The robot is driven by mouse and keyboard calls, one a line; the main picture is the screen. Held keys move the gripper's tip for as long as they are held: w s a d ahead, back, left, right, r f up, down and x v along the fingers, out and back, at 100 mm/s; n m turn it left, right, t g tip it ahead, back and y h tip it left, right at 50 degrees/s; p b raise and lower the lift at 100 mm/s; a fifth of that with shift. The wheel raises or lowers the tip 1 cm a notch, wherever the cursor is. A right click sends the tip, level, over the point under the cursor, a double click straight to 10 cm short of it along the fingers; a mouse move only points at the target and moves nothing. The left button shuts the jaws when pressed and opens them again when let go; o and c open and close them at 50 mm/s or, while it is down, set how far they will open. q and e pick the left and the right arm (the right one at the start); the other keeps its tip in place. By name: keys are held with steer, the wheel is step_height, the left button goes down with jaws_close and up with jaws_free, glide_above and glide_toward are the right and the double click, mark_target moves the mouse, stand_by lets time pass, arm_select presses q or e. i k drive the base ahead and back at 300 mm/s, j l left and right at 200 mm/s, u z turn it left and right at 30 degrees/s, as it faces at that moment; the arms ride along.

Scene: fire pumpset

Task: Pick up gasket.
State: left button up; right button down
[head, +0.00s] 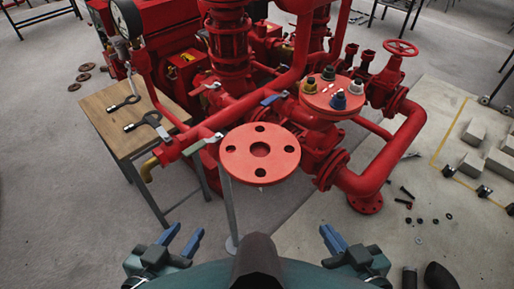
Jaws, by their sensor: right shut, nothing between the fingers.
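I cannot tell for certain which thing is the gasket. A flat salmon-red ring-shaped disc (260,168), with a centre hole and several bolt holes, lies level on top of a support in the middle of the head view. Several flat brown rings (83,77) lie on the floor at the far left. My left gripper (186,236) is at the bottom left of the disc, with its blue fingers apart and empty. My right gripper (333,238) is at the bottom right of the disc, with its fingers together and nothing between them. Both are apart from the disc.
Red pump pipework (305,65) stands behind the disc. A second round red plate (318,102) carries several coloured nuts. A wooden table (98,104) with two dark-handled tools stands at left. Bolts and nuts (407,192) lie on the floor at right, near grey blocks (474,132).

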mark_target(130, 127)
steer(key=i+j+z, duration=0.1)
steer(key=j+z, duration=0.15)
steer(key=j, duration=0.3)
steer(key=j+z, duration=0.3)
steer(key=j, duration=0.3)
steer(key=j+z, duration=0.25)
steer(key=j, duration=0.35)
steer(key=k+j+z, duration=0.1)
steer(key=j+z, duration=0.2)
steer(key=j, duration=0.25)
steer(key=k+j+z, duration=0.25)
steer(key=j, duration=0.35)
steer(key=i, duration=0.1)
